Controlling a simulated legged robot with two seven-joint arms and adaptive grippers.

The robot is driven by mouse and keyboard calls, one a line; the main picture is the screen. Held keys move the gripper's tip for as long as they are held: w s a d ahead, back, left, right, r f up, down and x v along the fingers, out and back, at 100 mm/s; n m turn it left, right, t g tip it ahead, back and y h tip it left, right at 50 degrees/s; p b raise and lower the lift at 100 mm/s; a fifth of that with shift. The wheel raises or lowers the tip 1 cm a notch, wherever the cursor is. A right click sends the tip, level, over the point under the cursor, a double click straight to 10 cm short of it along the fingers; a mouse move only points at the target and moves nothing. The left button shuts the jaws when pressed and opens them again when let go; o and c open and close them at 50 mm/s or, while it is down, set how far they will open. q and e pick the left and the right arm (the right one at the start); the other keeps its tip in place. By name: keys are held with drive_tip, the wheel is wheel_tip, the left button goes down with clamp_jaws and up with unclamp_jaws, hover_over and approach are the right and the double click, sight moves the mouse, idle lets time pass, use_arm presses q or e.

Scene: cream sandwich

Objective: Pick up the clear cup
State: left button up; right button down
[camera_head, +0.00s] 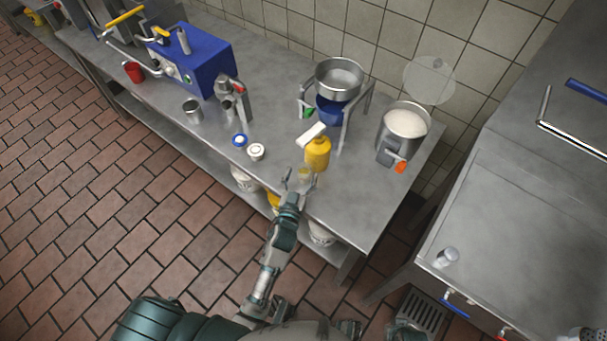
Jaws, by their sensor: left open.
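My left gripper (300,177) reaches over the front edge of the steel counter (345,205), with its two fingers spread open. A small see-through shape, which looks like the clear cup (304,174), is at the fingertips, just in front of the yellow bottle. It is faint, and I cannot tell whether the fingers touch it.
A yellow bottle (317,153) with a white top stands just behind the gripper. Two small round lids, blue (239,140) and white (256,152), lie to the left. A metal stand with a bowl (339,80) and a white-filled container (404,125) stand behind and right.

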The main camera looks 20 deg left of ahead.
use_arm(q)
drive_tip(key=shift+w, duration=0.3)
drive_tip(key=shift+d, duration=0.2)
drive_tip(key=c, duration=1.2)
drive_tip(key=shift+a, duration=0.1)
drive_tip(key=shift+r, duration=0.2)
